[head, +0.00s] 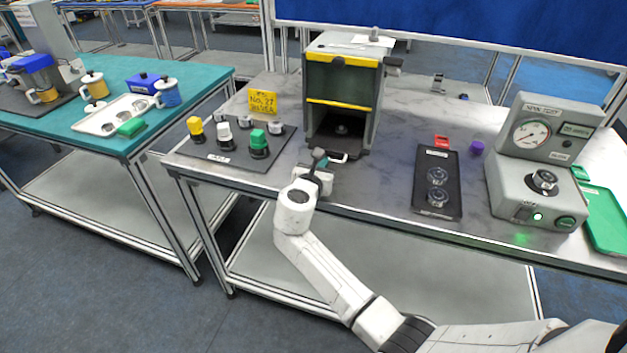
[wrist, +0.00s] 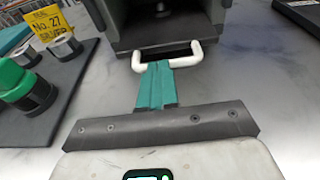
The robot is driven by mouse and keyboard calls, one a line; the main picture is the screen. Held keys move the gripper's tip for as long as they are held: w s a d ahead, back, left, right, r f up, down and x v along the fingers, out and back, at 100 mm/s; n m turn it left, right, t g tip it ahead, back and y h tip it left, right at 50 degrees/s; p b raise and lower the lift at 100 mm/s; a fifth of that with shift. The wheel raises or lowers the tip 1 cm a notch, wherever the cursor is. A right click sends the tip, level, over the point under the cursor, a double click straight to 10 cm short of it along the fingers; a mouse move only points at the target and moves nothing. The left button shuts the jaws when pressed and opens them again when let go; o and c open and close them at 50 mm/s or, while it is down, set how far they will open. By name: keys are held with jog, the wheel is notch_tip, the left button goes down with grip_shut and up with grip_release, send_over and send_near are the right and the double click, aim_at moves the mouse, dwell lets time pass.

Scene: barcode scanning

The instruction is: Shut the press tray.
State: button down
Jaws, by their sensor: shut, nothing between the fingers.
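The press (head: 343,90) is a grey box with yellow edges and an open front, standing at the back of the marble-topped table. Its tray (head: 342,131) shows low inside the opening, with a white U-shaped handle (wrist: 168,56) at the front. A small round dark metal part sits inside the press above the tray. My gripper (head: 320,160) is in front of the press, at the handle. In the wrist view its teal fingers (wrist: 156,85) are together, with their tips at the handle's front bar. I cannot tell whether they touch it.
Left of the press is a dark mat (head: 228,154) with yellow, white and green knobs and a yellow sign (head: 262,102). To the right are a black plate (head: 437,183) with round parts and a grey gauge machine (head: 540,160). Bare marble lies between press and plate.

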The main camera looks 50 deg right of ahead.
aim_at(329, 150)
jog(key=x, duration=0.4)
jog(key=shift+r, duration=0.3)
jog(key=shift+d+r, duration=0.15)
jog(key=shift+d, duration=0.05)
jog(key=shift+r, duration=0.1)
